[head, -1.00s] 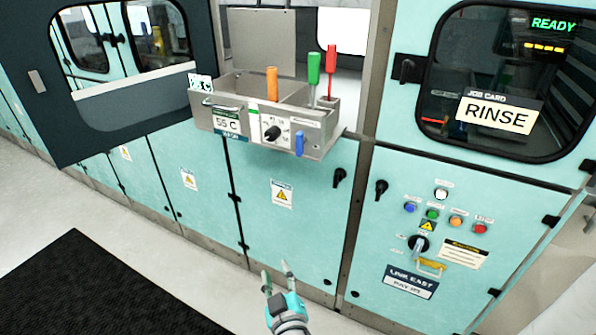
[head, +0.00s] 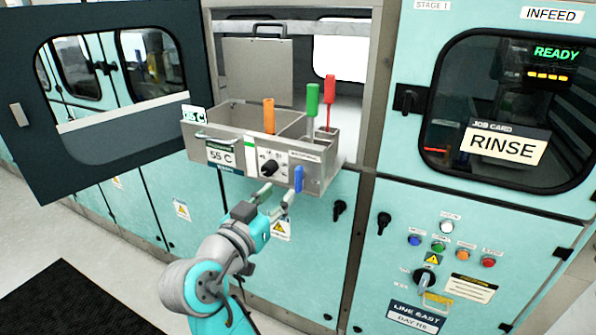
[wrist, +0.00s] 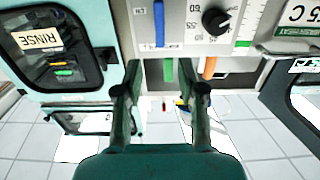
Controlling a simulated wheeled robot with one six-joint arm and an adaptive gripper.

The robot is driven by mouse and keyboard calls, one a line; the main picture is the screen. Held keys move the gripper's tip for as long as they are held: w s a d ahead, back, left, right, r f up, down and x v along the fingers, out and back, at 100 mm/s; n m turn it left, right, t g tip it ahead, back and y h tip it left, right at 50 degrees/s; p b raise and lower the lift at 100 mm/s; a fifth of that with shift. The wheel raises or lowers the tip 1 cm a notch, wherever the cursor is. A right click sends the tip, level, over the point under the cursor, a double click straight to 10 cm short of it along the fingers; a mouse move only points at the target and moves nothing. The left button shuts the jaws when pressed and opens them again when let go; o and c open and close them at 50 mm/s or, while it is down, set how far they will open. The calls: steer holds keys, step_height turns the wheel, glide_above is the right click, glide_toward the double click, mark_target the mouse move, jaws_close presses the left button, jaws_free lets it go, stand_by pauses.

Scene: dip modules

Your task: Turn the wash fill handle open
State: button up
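A blue lever handle (head: 299,178) hangs straight down on the front right of the grey metal module (head: 225,180). The small label above it is too small to read, so I cannot confirm it as the wash fill handle. The blue handle also shows in the wrist view (wrist: 159,25), hanging from the upside-down panel. My gripper (head: 275,193) is open and empty, with its fingertips just below and left of the handle, apart from it as far as I can tell. In the wrist view both fingers (wrist: 161,92) are spread.
A black dial (head: 268,167) sits left of the blue handle, beside a 55 C card (head: 221,155). Orange (head: 268,116), green (head: 312,100) and red (head: 330,90) upright handles stand in the module. A control panel with coloured buttons (head: 452,245) and a RINSE window (head: 503,147) are to the right.

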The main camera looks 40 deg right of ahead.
mark_target(297, 175)
steer(key=x, duration=1)
steer(key=shift+w+d, duration=0.1)
steer(key=shift+d, duration=0.1)
jaws_close()
